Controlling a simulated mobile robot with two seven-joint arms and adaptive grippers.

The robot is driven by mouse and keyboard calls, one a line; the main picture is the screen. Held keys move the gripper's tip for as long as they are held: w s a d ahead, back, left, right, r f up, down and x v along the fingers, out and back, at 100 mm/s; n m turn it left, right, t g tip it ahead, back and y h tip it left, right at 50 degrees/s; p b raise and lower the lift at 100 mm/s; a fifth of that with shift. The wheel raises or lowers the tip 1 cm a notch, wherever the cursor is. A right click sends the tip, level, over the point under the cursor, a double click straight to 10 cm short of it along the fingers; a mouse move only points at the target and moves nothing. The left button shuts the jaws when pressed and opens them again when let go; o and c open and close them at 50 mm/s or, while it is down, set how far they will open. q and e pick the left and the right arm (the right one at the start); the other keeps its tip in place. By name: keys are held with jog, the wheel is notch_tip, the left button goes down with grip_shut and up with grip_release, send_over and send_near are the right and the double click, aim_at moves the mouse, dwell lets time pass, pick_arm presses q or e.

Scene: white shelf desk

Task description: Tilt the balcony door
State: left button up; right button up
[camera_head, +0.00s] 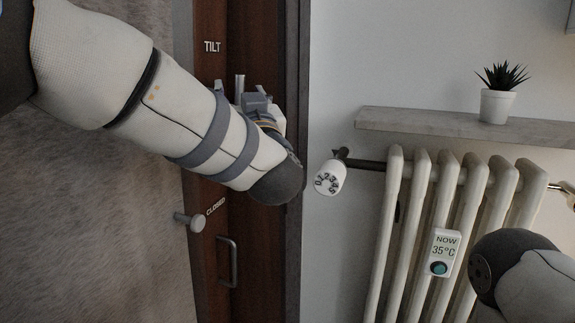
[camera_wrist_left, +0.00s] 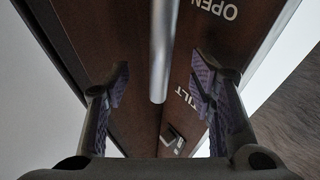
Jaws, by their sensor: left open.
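The balcony door (camera_head: 250,220) is a dark brown wooden panel with TILT and CLOSED labels in the head view. My left gripper (camera_head: 256,100) is in front of it near the TILT label (camera_head: 212,46), partly hidden by my arm. In the left wrist view, my left gripper (camera_wrist_left: 163,88) is open. A silver handle bar (camera_wrist_left: 161,50) lies between its fingers, touching neither visibly. OPEN (camera_wrist_left: 220,8) and TILT (camera_wrist_left: 186,98) labels are beside the bar. In the head view, a short upright part of the bar (camera_head: 240,86) shows beside the gripper. My right gripper is out of view.
A round peg (camera_head: 190,221) and a grey pull handle (camera_head: 228,262) are lower on the left. A shelf (camera_head: 450,127) holds a potted plant (camera_head: 497,104).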

pick_arm(q)
jog(key=v, duration=1)
dwell(0.4)
